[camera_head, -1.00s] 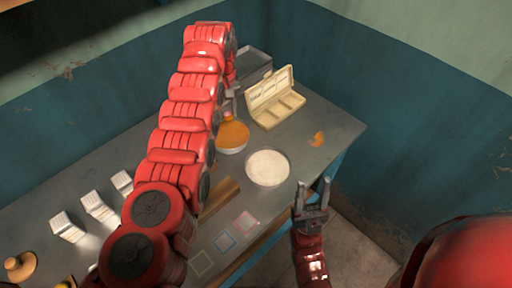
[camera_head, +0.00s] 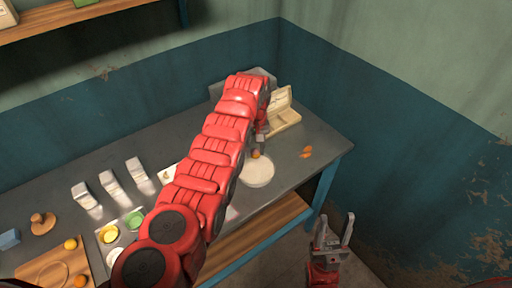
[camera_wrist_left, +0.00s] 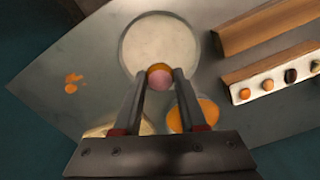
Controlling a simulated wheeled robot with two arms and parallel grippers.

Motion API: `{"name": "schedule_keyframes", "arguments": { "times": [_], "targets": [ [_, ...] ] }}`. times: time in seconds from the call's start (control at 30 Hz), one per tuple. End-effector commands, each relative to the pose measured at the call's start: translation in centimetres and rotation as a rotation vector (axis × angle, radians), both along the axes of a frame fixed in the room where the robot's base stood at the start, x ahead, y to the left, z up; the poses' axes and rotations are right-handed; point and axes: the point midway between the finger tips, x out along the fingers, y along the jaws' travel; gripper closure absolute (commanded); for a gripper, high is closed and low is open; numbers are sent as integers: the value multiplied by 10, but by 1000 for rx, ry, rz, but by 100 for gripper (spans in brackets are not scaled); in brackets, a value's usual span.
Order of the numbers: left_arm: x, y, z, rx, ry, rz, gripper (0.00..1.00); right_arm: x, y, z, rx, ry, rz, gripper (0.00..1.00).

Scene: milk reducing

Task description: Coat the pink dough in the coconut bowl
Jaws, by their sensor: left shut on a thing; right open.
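My left gripper (camera_head: 260,139) is shut on the dough ball (camera_head: 256,154), which looks pink with an orange-brown upper part in the left wrist view (camera_wrist_left: 160,78). It holds the ball at the near side of the white coconut bowl (camera_head: 260,175), overlapping its rim in the left wrist view (camera_wrist_left: 137,25). I cannot tell whether the ball touches the coconut. An orange-filled bowl (camera_wrist_left: 208,112) is beside the left fingers in the wrist view; my arm hides it in the head view. My right gripper (camera_head: 333,232) is open and empty off the table's front edge.
A cream compartment box (camera_head: 284,117) stands open behind the coconut bowl. Orange bits (camera_head: 306,153) lie right of it. Several white holders (camera_head: 110,182), yellow and green dishes (camera_head: 134,219) and a wooden board (camera_head: 60,270) are at the left.

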Motion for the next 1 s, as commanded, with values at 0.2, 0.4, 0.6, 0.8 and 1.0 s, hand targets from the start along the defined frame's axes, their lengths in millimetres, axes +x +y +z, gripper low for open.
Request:
{"name": "schedule_keyframes", "arguments": {
  "times": [0.2, 0.4, 0.6, 0.8, 1.0],
  "targets": [
    [-1, -1, -16, 0, 2, -2, 100, 0, 0, -9, 0, 0, 0, 50],
    [-1, -1, -36, 0, 3, -2, 100, 0, 0, -22, 0, 0, 0, 50],
    [0, -1, -54, 0, 0, -2, 100, 0, 0, -38, 0, 0, 0, 50],
    [-1, -1, -72, 0, 1, -2, 100, 0, 0, -54, 0, 0, 0, 50],
    [-1, -1, -89, 0, 2, -1, 100, 0, 0, -71, 0, 0, 0, 50]
  ]
}}
